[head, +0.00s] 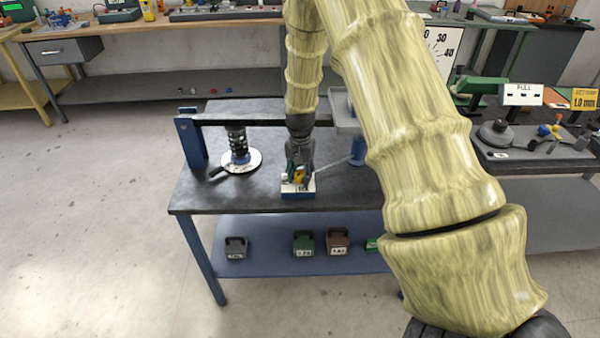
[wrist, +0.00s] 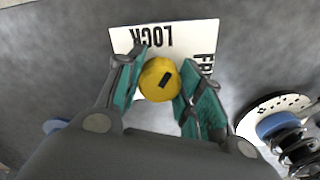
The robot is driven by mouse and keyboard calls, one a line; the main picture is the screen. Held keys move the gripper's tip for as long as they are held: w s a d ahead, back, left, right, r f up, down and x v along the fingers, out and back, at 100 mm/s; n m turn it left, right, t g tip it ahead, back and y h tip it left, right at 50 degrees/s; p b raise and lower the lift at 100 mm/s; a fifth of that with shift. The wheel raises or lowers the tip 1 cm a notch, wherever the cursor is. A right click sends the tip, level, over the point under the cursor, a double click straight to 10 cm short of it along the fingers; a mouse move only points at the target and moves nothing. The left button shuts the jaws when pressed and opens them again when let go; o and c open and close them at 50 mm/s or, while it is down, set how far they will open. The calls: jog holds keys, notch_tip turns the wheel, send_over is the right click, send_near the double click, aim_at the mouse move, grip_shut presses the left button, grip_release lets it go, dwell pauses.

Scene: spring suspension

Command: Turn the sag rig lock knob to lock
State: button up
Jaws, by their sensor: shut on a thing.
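The lock knob (wrist: 158,80) is round and yellow with a short dark mark on its face. In the wrist view it sits between the teal finger pads of my gripper (wrist: 160,84), which is shut on it. The mark is tilted, running from lower left to upper right. Behind the knob is a white label plate (wrist: 128,38), reading LOCK upside down, with FR partly hidden at its right. In the head view my gripper (head: 299,178) points down at the small knob block (head: 298,195) on the bench; the fingers hide most of the knob there.
A dark spring (head: 236,143) stands on a white disc (head: 250,166) to the left, under a dark beam (head: 245,118). The bench top (head: 205,195) is clear at its front left. Several labelled weights, including a green one (head: 303,244), sit on the lower shelf (head: 265,262).

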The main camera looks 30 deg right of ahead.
aim_at(301, 173)
jog(key=n+p, duration=0.1)
jog(key=n, duration=0.5)
jog(key=shift+d, duration=0.1)
jog(key=shift+n, duration=0.4)
jog(key=o, duration=1)
jog(key=shift+r, duration=0.15)
notch_tip(301, 173, up, 12)
jog(key=shift+s+f, duration=0.1)
jog(key=shift+f, duration=0.1)
dwell(0.5)
